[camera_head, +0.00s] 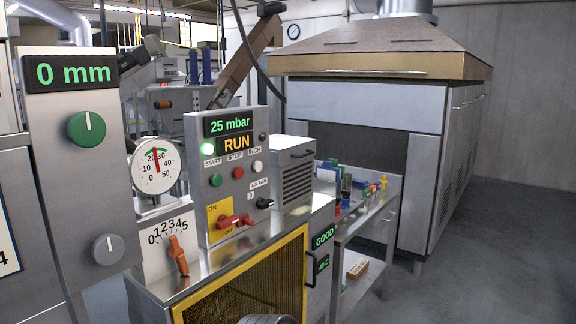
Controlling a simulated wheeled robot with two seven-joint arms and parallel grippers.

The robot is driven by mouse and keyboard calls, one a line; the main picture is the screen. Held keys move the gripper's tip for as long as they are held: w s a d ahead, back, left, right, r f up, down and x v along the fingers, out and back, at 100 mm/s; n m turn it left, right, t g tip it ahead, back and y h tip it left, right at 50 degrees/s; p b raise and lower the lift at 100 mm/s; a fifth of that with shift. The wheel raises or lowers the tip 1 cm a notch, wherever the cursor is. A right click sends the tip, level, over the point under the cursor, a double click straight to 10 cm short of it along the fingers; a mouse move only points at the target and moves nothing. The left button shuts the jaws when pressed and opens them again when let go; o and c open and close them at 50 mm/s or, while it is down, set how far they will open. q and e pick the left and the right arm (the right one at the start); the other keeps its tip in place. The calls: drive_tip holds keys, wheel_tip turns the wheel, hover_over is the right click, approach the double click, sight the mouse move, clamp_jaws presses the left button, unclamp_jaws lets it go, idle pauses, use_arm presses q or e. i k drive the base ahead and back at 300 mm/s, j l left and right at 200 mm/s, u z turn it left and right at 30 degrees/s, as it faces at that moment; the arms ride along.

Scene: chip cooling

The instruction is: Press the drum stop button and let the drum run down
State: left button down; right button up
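The red stop button (238,173) is on the upright grey control panel (192,185), between the green start button (215,180) and the white inch button (257,167). The panel display (236,143) reads RUN, and the pressure display (230,124) above it reads 25 mbar. I cannot make out the drum; a yellow-framed mesh guard (250,275) below the panel covers a dark interior. Neither of my grippers is in view, and nothing touches the stop button.
A red switch (235,221) on a yellow plate, a dial gauge (155,165) and an orange lever (178,255) are close by. A left cabinet (75,190) reads 0 mm. A side table (385,195) holds small items. Floor at right is clear.

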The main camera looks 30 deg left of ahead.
sight(239, 173)
drive_tip(key=i+l+u, duration=0.1)
drive_tip(key=i+u, duration=0.3)
drive_tip(key=i+l+u, duration=0.3)
drive_tip(key=i+u, duration=0.15)
drive_tip(key=i, duration=0.15)
drive_tip(key=i+l+u, duration=0.2)
drive_tip(key=u, duration=0.2)
drive_tip(key=i+l+u, duration=0.25)
drive_tip(key=u, duration=0.2)
drive_tip(key=i+l+u, duration=0.15)
drive_tip(key=l+u, duration=0.25)
drive_tip(key=i+l+u, duration=0.1)
drive_tip(key=l+u, duration=0.2)
drive_tip(key=u, duration=0.15)
drive_tip(key=l+u, duration=0.4)
